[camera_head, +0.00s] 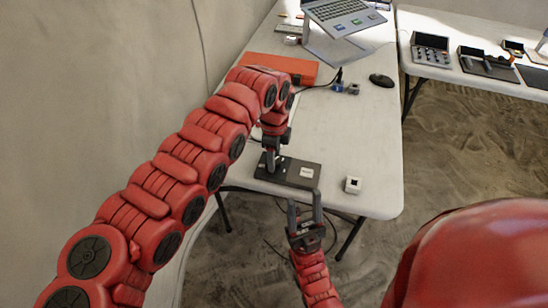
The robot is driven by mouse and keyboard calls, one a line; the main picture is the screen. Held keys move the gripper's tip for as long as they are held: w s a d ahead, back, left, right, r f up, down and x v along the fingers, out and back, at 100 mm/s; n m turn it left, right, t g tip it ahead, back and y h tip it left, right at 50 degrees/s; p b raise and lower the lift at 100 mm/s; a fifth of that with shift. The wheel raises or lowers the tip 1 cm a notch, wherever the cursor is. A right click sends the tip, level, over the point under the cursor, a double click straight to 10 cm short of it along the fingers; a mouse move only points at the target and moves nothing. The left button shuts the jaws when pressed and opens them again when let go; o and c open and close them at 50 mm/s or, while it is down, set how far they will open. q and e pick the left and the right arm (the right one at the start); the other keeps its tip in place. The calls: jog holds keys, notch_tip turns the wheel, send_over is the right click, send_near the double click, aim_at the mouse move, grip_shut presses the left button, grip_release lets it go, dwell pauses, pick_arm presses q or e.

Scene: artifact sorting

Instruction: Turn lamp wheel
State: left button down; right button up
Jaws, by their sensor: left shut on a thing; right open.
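A dark flat lamp base (318,182) with a small white square on top lies near the front edge of the table. My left gripper (271,165) points down at the left end of this base and is shut on a small part there, which appears to be the lamp wheel. The wheel itself is mostly hidden by the fingers. My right gripper (304,207) is open and empty, with its fingers pointing up the picture, just in front of the table edge below the base.
Behind are an orange case (300,67), a black mouse (381,80), small blue-grey parts (345,88) with a cable, and a laptop (340,14) on a stand. A second table (480,78) with devices stands right.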

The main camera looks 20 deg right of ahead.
dwell(0.3)
pick_arm(q)
jog(key=shift+c, duration=1.7)
grip_release()
jog(key=shift+r, duration=0.1)
notch_tip(320, 180, up, 17)
jog(key=shift+r, duration=0.1)
